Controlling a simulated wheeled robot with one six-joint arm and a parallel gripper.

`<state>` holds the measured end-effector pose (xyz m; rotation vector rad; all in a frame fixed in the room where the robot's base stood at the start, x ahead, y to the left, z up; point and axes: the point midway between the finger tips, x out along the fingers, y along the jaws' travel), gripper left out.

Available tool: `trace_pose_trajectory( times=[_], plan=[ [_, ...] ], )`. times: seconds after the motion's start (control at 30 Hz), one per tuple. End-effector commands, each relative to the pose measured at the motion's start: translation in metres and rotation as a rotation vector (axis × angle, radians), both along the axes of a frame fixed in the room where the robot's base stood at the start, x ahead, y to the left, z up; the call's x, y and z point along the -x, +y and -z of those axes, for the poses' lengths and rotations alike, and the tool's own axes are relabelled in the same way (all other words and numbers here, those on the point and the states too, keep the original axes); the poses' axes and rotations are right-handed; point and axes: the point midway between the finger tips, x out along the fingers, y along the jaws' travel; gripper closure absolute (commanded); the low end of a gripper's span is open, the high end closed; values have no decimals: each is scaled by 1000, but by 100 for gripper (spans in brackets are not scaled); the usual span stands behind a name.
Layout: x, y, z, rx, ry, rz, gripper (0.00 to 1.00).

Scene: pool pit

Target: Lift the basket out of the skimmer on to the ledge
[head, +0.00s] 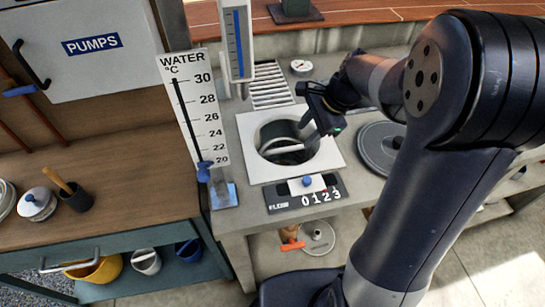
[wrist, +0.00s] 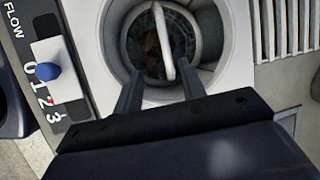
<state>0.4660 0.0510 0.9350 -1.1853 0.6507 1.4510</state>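The skimmer (head: 333,163) is a round well in a square white plate set in the grey ledge (head: 236,222). The dark basket (head: 284,130) sits down inside the well, with a pale handle (head: 290,150) standing across it. In the wrist view the handle (wrist: 164,45) runs across the basket (wrist: 145,45), and leafy debris seems to lie inside. My gripper (wrist: 160,88) is open over the near part of the well, its two fingers apart on either side of the handle's line. Nothing is between the fingertips; the handle lies just beyond them.
A round grey lid (head: 376,150) lies right of the skimmer, partly behind my arm. A flow panel (head: 310,192) with a blue knob stands in front. A slotted grate (head: 270,86) lies behind. A tall water thermometer (head: 196,110) stands at the left.

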Motion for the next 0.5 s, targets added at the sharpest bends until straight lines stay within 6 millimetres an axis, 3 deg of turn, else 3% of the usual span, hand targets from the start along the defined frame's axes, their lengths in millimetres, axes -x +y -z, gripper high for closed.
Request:
trace_pose_trajectory(
  times=[0.07,0.37,0.5],
  plan=[
    [-9,0,7,-18,19,43,61],
    [-11,4,25,-24,25,56,61],
    [-12,13,46,-23,28,53,61]
  ],
)
